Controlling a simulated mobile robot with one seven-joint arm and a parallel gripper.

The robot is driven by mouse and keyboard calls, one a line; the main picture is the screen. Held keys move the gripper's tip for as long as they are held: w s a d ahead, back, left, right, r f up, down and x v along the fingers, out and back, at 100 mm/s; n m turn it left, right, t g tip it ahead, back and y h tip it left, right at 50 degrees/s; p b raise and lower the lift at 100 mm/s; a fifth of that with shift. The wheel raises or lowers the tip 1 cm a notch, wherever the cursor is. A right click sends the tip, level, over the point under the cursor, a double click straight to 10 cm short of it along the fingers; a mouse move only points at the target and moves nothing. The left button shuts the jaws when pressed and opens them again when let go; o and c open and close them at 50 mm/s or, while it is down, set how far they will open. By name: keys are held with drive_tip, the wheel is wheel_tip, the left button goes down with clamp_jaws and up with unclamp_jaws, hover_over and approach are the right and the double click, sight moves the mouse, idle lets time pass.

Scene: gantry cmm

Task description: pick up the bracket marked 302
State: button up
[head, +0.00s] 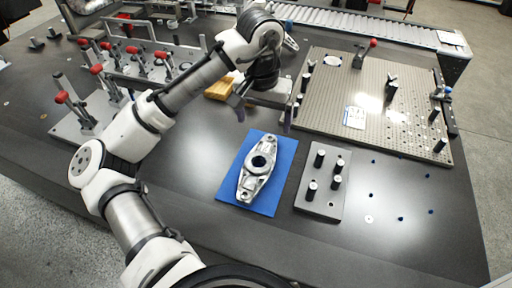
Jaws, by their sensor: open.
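A silver cast bracket (249,184) with a large round hole in its middle lies on a blue mat (272,198) on the dark table. I cannot read any number on it. Another silver metal part (291,42) shows partly behind my arm at the back; its marking cannot be read and most of it is hidden. My gripper (264,112) is open and empty, with its fingers pointing down. In the picture it is just beyond the bracket's far end, above the table and apart from the bracket.
A grey plate with several black posts (328,202) lies right of the mat. A perforated fixture plate (410,75) is at the back right. Red-handled clamps (105,75) stand at the left. A yellow-brown block (217,90) is beside my gripper. The table's front is clear.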

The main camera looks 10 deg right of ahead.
approach(259, 158)
drive_tip(key=s+f, duration=0.1)
drive_tip(key=s, duration=0.1)
drive_tip(key=shift+y, duration=0.3)
drive_tip(key=shift+w+a+f, duration=0.1)
drive_tip(key=shift+f, duration=3.15)
drive_tip(key=shift+c, duration=0.3)
drive_tip(key=c, duration=1.4)
drive_tip(key=shift+r, duration=0.1)
